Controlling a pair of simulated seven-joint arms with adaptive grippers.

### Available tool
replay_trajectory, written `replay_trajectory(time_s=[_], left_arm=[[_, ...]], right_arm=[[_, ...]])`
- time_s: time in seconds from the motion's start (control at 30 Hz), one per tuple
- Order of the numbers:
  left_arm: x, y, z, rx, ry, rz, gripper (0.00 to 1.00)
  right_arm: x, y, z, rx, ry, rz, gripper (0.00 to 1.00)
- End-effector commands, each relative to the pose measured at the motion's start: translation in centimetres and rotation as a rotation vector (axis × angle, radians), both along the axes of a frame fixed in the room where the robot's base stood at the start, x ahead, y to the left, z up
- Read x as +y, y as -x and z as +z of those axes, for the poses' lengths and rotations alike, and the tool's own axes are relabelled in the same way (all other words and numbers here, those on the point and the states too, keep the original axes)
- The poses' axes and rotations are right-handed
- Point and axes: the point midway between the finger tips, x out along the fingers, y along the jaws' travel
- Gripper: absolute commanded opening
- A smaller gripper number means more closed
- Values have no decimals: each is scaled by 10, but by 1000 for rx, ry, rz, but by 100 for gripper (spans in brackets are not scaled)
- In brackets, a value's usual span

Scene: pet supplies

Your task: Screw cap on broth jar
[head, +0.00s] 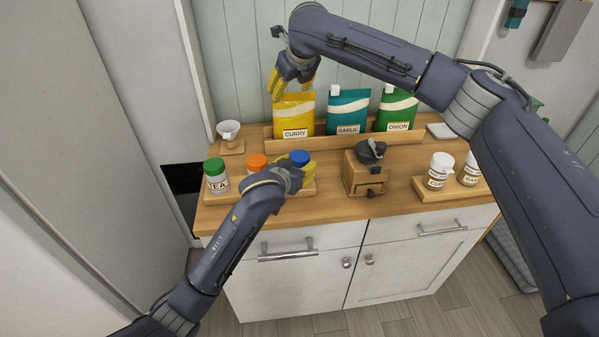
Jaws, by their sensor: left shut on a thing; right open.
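A jar with a blue cap (300,156) stands at the right end of the left wooden tray; its label is hidden behind my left gripper. My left gripper (308,171) is shut on this jar, with its yellow fingers just below the blue cap. An orange-capped jar (257,162) stands to its left, partly hidden by my arm. A green-capped jar (215,175) with a partly readable label stands at the far left. I cannot read which jar is broth. My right gripper (291,88) is open above the yellow curry pouch (294,116).
Garlic (348,112) and onion (397,111) pouches with white caps stand in a wooden rack at the back. A wooden grinder (365,175) stands right of my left gripper. White-capped jars (439,170) stand on a right tray. A small white cup (229,131) sits back left.

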Motion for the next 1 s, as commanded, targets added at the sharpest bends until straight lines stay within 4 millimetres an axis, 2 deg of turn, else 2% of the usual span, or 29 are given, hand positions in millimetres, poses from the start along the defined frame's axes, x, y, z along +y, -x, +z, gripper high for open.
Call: replay_trajectory(time_s=[0.2, 0.4, 0.5, 0.7, 1.0], left_arm=[[0, 0, 0, 0, 0, 0, 0], [0, 0, 0, 0, 0, 0, 0], [0, 0, 0, 0, 0, 0, 0], [0, 0, 0, 0, 0, 0, 0], [0, 0, 0, 0, 0, 0, 0]], right_arm=[[-18, 51, -26, 214, 149, 177, 63], [-31, 88, -34, 345, 240, 358, 63], [-35, 100, -35, 387, 269, 432, 63], [-41, 113, -36, 429, 297, 517, 63], [-42, 116, -36, 437, 304, 537, 63]])
